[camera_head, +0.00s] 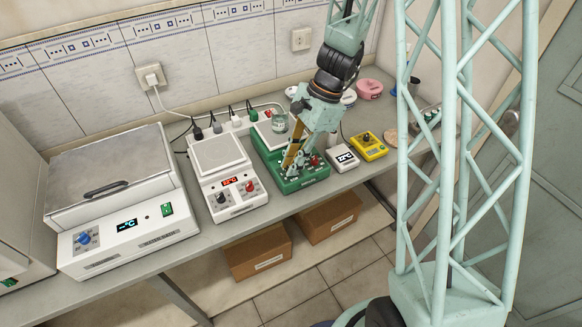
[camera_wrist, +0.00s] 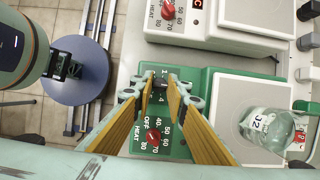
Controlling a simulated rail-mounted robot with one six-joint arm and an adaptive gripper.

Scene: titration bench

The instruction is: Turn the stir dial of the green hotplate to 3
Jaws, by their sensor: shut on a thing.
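The green hotplate (camera_head: 267,158) stands on the bench; its green front and white top plate (camera_wrist: 245,112) also show in the wrist view. My gripper (camera_wrist: 160,88) reaches down over its front panel, with yellow-lined fingers closed on the dark stir dial (camera_wrist: 160,81). The dial is mostly hidden between the fingertips; its pointer cannot be read. Parts of its printed scale, such as 2 and 4, show beside it. The red heat dial (camera_wrist: 153,136) sits apart from it, between the spread finger bases in the wrist view. In the head view my gripper (camera_head: 290,170) hides much of the panel.
A glass beaker (camera_wrist: 268,126) stands on the green hotplate's top. A white hotplate (camera_head: 232,185) is close on the left. A white meter (camera_head: 342,158) and a yellow device (camera_head: 368,146) stand on the right. A large white unit (camera_head: 118,195) is at far left.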

